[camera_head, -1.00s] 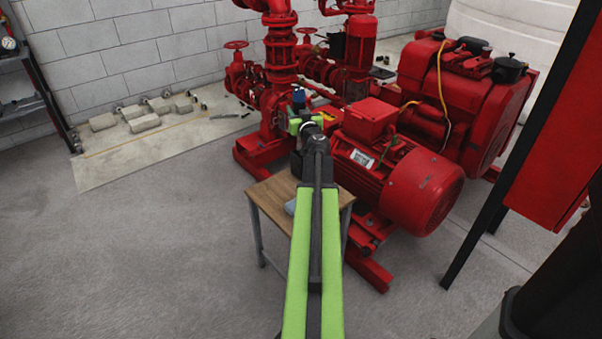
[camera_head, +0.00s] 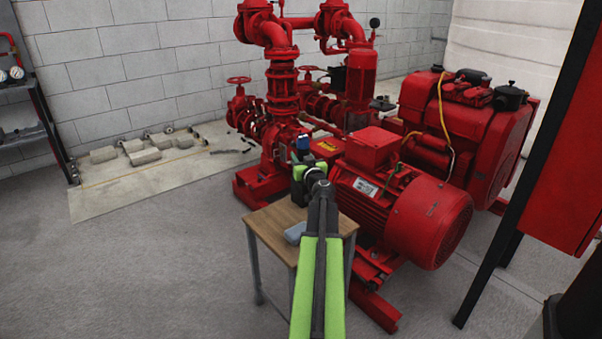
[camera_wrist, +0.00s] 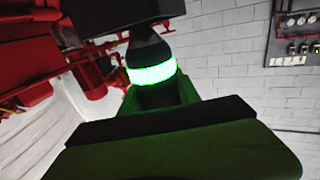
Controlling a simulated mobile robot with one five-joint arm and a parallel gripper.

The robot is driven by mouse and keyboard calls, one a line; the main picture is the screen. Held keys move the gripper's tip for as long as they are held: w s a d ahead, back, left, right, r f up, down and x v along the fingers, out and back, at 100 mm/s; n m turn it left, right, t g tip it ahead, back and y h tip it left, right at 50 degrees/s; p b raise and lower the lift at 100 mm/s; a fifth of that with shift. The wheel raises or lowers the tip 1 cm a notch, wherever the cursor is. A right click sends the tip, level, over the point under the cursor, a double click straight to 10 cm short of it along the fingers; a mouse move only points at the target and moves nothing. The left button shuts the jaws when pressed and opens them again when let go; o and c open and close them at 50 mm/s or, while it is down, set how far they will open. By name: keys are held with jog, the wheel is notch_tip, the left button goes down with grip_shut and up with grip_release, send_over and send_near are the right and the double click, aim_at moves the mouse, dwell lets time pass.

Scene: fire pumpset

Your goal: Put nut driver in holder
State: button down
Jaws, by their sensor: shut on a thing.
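My gripper (camera_head: 301,166), at the end of the green and black arm, is above the back of the small wooden table. It is shut on what appears to be the nut driver, whose blue end (camera_head: 303,142) stands up above the jaws. A dark block (camera_head: 297,190), likely the holder, shows just below and left of the gripper and is partly hidden by it. I cannot tell whether the nut driver touches it.
The wooden table (camera_head: 268,226) carries a small grey-blue item (camera_head: 295,233) beside my arm. A large red motor (camera_head: 410,200) and red pump pipes (camera_head: 283,95) stand close behind and right. A red cabinet (camera_head: 560,150) is at the right.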

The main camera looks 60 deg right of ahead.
notch_tip(320, 180, down, 4)
jog(key=b, duration=0.3)
jog(key=shift+r, duration=0.1)
jog(key=c, duration=0.9)
grip_release()
jog(key=shift+r, duration=0.1)
jog(key=shift+o, duration=0.2)
